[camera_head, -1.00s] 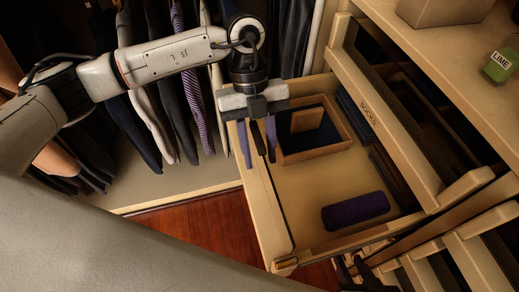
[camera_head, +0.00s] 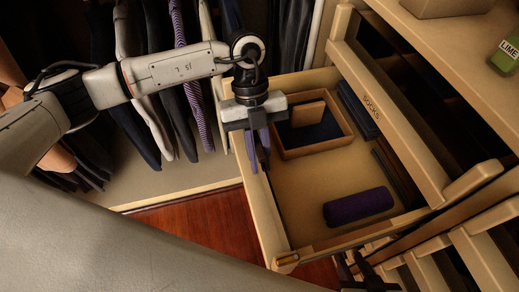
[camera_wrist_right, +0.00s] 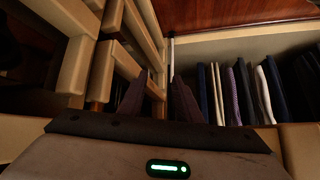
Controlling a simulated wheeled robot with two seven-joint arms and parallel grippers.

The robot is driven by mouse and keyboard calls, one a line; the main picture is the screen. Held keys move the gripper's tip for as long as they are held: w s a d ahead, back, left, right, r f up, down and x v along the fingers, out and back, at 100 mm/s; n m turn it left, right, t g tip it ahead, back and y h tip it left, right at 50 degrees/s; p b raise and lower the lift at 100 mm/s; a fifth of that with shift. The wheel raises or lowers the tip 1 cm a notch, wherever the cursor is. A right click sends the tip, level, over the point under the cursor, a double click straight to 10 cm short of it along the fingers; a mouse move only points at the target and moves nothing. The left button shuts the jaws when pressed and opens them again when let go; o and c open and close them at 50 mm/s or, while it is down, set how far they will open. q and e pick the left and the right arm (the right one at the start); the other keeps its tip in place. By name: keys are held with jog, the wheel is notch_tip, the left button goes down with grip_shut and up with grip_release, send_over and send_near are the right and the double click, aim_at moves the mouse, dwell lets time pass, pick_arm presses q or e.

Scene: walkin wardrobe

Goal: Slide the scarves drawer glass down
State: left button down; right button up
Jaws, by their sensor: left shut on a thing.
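The open drawer (camera_head: 300,193) extends from the cabinet in the middle of the head view. Inside are a rolled purple cloth (camera_head: 358,206) and a wooden box (camera_head: 317,152) with dark cloth. My left gripper (camera_head: 258,165) is over the upper part of the drawer's front panel (camera_head: 270,225), fingers pointing down. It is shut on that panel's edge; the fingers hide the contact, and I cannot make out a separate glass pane. My right gripper (camera_wrist_right: 158,100) is open, its two dark fingers apart with nothing seen between them; it also shows at the bottom of the head view (camera_head: 362,262).
A drawer labelled SOCKS (camera_head: 385,125) lies to the right, with more drawer fronts (camera_head: 475,262) below. A green LIME item (camera_head: 504,57) stands on the upper shelf. Hanging clothes (camera_head: 180,95) are behind my left arm. Red-brown floor (camera_head: 200,230) shows left of the drawer.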

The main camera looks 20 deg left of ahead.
aim_at(256, 141)
pick_arm(q)
jog(key=shift+s+f, duration=0.1)
jog(key=shift+f, duration=0.45)
jog(key=c, duration=1.8)
grip_release()
jog(key=shift+o, duration=0.2)
jog(key=shift+r, duration=0.15)
jog(key=shift+w+a+r, duration=0.1)
jog(key=shift+w+r, duration=0.15)
jog(key=shift+r, duration=0.05)
jog(key=v, duration=0.8)
jog(key=shift+r+p, duration=0.25)
jog(key=shift+p, duration=0.15)
jog(key=shift+w+a+r, duration=0.1)
jog(key=shift+w+r, duration=0.05)
jog(key=shift+r, duration=0.25)
